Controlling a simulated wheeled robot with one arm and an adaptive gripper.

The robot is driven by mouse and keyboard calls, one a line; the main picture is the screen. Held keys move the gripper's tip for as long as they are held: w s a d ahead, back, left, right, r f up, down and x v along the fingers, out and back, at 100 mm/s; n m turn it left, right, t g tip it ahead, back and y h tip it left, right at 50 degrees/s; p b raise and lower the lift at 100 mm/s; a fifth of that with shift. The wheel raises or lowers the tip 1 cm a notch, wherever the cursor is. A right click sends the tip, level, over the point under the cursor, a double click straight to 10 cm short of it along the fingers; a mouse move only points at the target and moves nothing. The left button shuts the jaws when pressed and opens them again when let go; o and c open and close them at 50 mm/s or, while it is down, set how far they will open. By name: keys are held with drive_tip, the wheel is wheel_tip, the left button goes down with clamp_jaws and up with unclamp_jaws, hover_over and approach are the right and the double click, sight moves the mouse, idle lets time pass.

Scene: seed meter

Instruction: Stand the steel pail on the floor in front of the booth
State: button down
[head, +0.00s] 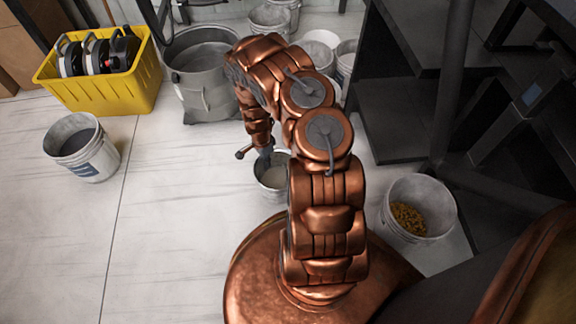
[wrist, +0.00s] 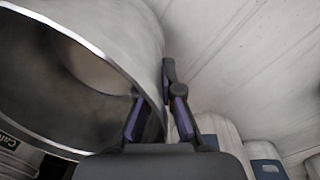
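The steel pail (head: 272,178) is a small grey metal pail just left of my arm in the head view, partly hidden by my gripper and arm. In the wrist view the pail (wrist: 75,28) fills the upper left, with its bright rim and a pale round area inside. My gripper (wrist: 160,105) straddles the pail wall, one finger inside and one outside, and looks closed on it. In the head view my gripper (head: 265,153) is at the pail's back rim. I cannot tell whether the pail touches the floor. No booth is clearly identifiable.
A blue-labelled bucket (head: 83,148) and a yellow crate (head: 105,92) stand left. A large grey bin (head: 205,85) and several pails stand behind. A bucket of yellow grains (head: 418,207) stands right, near dark shelving (head: 395,125). The left-centre floor (head: 175,215) is clear.

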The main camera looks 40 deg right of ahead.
sight(279, 178)
drive_tip(key=s+d+f+b, duration=0.3)
drive_tip(key=s+d+f, duration=0.1)
drive_tip(key=d, duration=0.3)
drive_tip(key=shift+d+f, duration=0.15)
drive_tip(key=shift+d, duration=0.15)
drive_tip(key=shift+w+f+b, duration=0.1)
drive_tip(key=shift+f+b, duration=0.1)
drive_tip(key=shift+b, duration=0.3)
drive_tip(key=c, duration=1.3)
unclamp_jaws()
drive_tip(key=shift+r, duration=0.2)
